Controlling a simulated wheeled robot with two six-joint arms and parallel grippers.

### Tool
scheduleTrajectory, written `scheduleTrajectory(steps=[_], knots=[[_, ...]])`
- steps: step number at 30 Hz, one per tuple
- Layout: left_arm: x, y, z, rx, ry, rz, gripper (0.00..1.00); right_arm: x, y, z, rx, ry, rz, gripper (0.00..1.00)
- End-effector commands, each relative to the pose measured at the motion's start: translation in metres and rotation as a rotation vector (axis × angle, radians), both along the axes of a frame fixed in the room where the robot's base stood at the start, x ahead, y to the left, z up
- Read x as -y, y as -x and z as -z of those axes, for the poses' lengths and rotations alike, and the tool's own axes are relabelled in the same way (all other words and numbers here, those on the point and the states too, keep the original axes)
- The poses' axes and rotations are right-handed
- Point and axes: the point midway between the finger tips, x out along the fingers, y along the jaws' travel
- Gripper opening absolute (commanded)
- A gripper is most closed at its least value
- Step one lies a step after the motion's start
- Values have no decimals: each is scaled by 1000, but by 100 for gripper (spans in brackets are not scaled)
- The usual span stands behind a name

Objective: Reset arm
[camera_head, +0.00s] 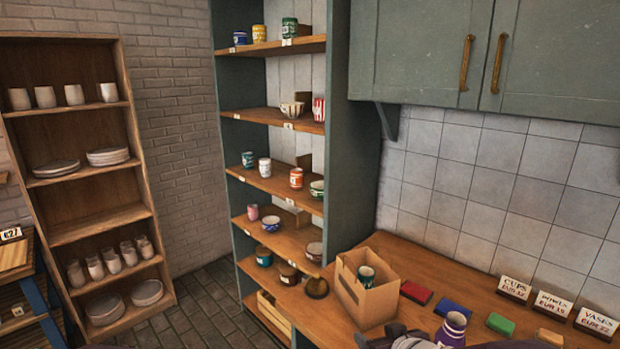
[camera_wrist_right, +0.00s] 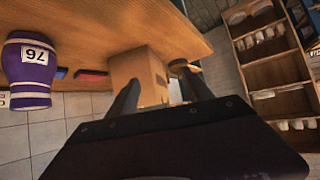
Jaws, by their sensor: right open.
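My right gripper (camera_head: 388,337) shows only in part at the bottom edge of the head view, above the wooden counter. In the right wrist view, my right gripper (camera_wrist_right: 160,95) has its two dark fingers apart, with nothing held between them. A cardboard box (camera_head: 368,296) stands on the counter beyond it, with a dark green cup (camera_head: 366,276) inside. The box (camera_wrist_right: 138,75) also shows between and behind the fingers in the wrist view. A purple and white vase (camera_head: 453,327) stands to the right of the gripper, apart from it. My left gripper is not in view.
Red (camera_head: 416,292), blue (camera_head: 453,309), green and orange blocks lie along the counter (camera_head: 400,257) near price signs (camera_head: 514,289). A green shelf unit (camera_head: 275,115) with painted pottery and a wooden rack (camera_head: 100,216) of plain pottery stand left. Cabinets (camera_head: 420,50) hang above.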

Motion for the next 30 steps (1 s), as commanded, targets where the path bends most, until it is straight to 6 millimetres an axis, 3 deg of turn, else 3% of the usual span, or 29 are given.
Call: scheduleTrajectory(steps=[2, 6, 9, 12, 14, 30], knots=[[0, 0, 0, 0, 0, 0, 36, 14, 21, 27, -141, 34, 93, 59], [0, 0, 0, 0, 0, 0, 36, 35, 89, 75, -474, 61, 243, 59], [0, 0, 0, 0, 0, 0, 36, 34, 138, 94, -688, 51, 280, 59], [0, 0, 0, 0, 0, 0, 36, 29, 166, 100, -807, 55, 262, 59], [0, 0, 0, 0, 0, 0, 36, 29, 174, 101, -836, 69, 242, 59], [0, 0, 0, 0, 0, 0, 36, 29, 173, 101, -833, 78, 229, 59]])
